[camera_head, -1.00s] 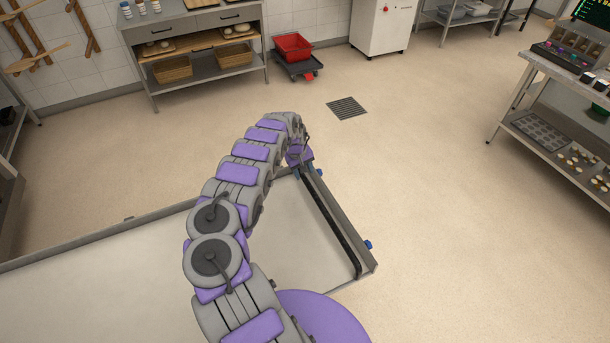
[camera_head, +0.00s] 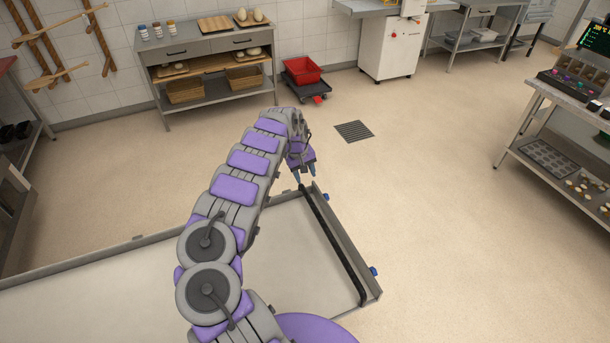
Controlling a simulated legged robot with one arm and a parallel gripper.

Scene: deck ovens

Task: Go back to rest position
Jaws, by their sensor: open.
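My gripper (camera_head: 305,175) hangs at the end of my purple and grey arm, pointing down. Its two fingertips are apart with nothing between them. It is above or close to the far end of a black bar (camera_head: 333,249) along the right end of a large flat tray-like surface (camera_head: 285,245). I cannot tell whether the fingertips touch the bar. My arm hides part of the surface.
A steel workbench (camera_head: 215,90) with baskets and bread stands at the back wall. A red crate (camera_head: 301,71) sits on a dark dolly right of it. A steel shelf table (camera_head: 556,130) stands at right. The floor between is clear, with a drain grate (camera_head: 354,131).

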